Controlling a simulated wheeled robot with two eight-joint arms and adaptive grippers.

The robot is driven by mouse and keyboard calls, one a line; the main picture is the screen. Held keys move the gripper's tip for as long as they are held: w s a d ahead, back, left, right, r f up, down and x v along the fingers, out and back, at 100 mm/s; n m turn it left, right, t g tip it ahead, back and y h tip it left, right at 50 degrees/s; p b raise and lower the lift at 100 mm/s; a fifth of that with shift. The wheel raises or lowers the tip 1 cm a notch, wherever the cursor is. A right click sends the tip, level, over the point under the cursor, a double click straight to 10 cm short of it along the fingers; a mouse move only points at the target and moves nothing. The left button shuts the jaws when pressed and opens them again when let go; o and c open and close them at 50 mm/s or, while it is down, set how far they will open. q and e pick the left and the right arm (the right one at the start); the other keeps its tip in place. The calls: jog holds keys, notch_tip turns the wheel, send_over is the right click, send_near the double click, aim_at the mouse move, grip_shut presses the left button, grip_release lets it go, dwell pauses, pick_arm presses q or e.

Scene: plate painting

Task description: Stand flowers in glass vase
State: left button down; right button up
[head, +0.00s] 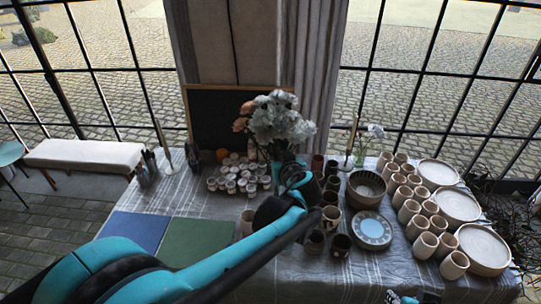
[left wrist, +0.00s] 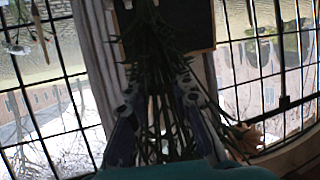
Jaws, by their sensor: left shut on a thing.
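A bouquet of white flowers with a few peach blooms (head: 278,120) is upright above the back middle of the table. My left gripper (left wrist: 158,105) is shut on its green stems, which run between the two fingers in the left wrist view. In the head view my own arm mostly hides this gripper. A small clear glass vase (head: 360,155) with a thin white flower stands at the back, right of the bouquet and apart from it. A small part of my right gripper (head: 402,298) shows at the bottom edge; its fingers are unclear.
The cloth-covered table (head: 310,275) holds small cups (head: 240,172) at the back, dark cups (head: 330,215), a bowl (head: 366,186), a patterned plate (head: 371,230), tan cups (head: 425,245) and stacked plates (head: 484,248). Candlesticks (head: 165,150) and a blackboard (head: 212,120) stand behind.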

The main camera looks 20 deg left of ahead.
pick_arm(q)
jog(key=shift+d, duration=2.5)
notch_tip(320, 180, down, 20)
jog(key=b, duration=1.6)
jog(key=shift+s, duration=0.45)
jog(key=shift+a, duration=0.1)
jog(key=c, duration=1.3)
grip_release()
jog(key=shift+o, duration=0.2)
jog(key=v, duration=1.2)
